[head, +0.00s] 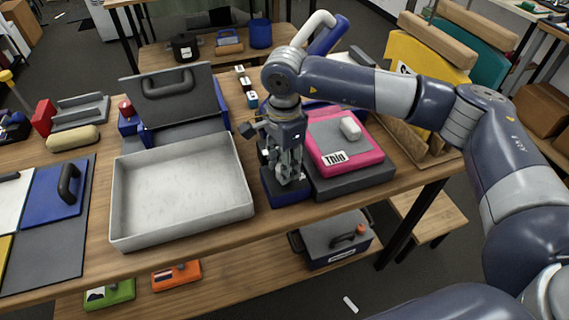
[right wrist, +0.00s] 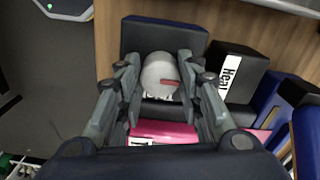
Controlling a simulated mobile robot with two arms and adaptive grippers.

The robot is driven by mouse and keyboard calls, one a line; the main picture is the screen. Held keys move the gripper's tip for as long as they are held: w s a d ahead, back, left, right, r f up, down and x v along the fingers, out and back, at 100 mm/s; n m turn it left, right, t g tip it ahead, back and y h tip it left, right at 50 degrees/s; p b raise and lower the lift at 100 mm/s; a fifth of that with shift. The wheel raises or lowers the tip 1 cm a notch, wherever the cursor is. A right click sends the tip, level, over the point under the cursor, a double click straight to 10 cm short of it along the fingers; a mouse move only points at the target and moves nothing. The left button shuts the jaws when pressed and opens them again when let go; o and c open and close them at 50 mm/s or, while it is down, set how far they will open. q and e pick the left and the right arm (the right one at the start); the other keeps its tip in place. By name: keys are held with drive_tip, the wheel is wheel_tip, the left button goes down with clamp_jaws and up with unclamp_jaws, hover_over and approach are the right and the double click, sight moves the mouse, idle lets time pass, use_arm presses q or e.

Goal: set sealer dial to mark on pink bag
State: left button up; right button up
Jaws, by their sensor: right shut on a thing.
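My right gripper (head: 288,172) points down over a small blue unit (head: 286,198) near the table's front edge. In the right wrist view, its two fingers (right wrist: 160,72) are closed around a pale round dial (right wrist: 158,82) with a short red mark. The fingers hide the dial in the head view. A pink piece (right wrist: 165,132) with a partly hidden white label shows below the dial in the right wrist view. My left gripper is not in view.
A pale empty tray (head: 240,190) stands left of my gripper. Behind it is a dark case (head: 172,95) with a handle. A black block (right wrist: 236,72) with a "Heat" label, partly hidden, is beside the dial in the right wrist view. A wooden rack (head: 430,155) stands at right.

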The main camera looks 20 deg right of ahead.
drive_tip(key=o, duration=1.1)
drive_tip(key=shift+c, duration=0.2)
drive_tip(key=shift+a, duration=0.1)
drive_tip(key=shift+r, duration=0.1)
wheel_tip(320, 180, up, 12)
